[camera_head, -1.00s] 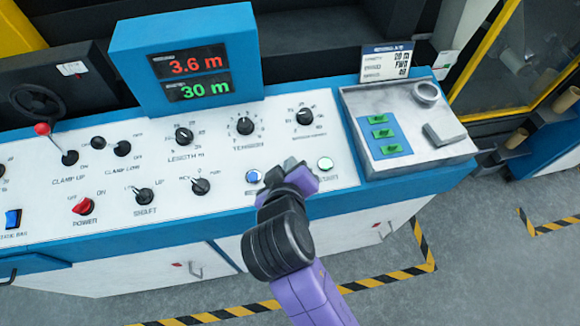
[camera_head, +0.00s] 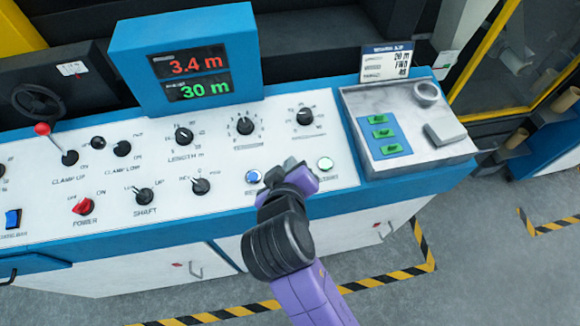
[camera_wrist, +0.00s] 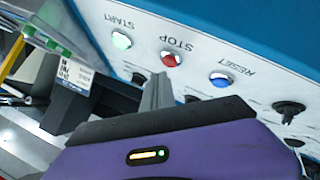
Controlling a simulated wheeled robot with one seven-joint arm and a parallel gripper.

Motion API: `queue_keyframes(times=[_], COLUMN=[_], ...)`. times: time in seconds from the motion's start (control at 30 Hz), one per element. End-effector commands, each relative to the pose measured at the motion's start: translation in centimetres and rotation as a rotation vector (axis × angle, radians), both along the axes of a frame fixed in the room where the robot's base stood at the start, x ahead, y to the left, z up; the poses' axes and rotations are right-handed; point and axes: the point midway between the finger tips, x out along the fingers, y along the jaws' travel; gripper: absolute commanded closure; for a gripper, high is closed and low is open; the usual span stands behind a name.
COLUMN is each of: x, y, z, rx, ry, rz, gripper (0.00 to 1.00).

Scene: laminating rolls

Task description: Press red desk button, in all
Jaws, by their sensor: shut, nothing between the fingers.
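The red button (camera_wrist: 170,59), labelled STOP, sits on the white panel between a green START button (camera_wrist: 121,39) and a blue RESET button (camera_wrist: 221,79) in the wrist view. My gripper (camera_wrist: 160,78) is shut and empty, its grey fingertips just below the red button in that picture. I cannot tell whether they touch it. In the head view my gripper (camera_head: 291,163) is over the panel between the blue button (camera_head: 253,176) and the green button (camera_head: 325,164), and it hides the red one.
A display (camera_head: 190,65) reads 3.4 m in red and 30 m in green. Knobs, a red power switch (camera_head: 82,206) and a red-knobbed lever (camera_head: 42,129) stand on the panel at left. A grey tray (camera_head: 440,160) with green switches lies at right.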

Motion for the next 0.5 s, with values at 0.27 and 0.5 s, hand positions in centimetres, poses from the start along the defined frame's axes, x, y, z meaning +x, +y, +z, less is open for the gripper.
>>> queue_keyframes(times=[0.27,0.5], x=[0.08,0.14], y=[0.02,0.06], z=[-0.48,-0.82], rx=[-0.001,0.000], ry=[0.000,0.000], rz=[0.001,0.000], gripper=[1.00,1.00])
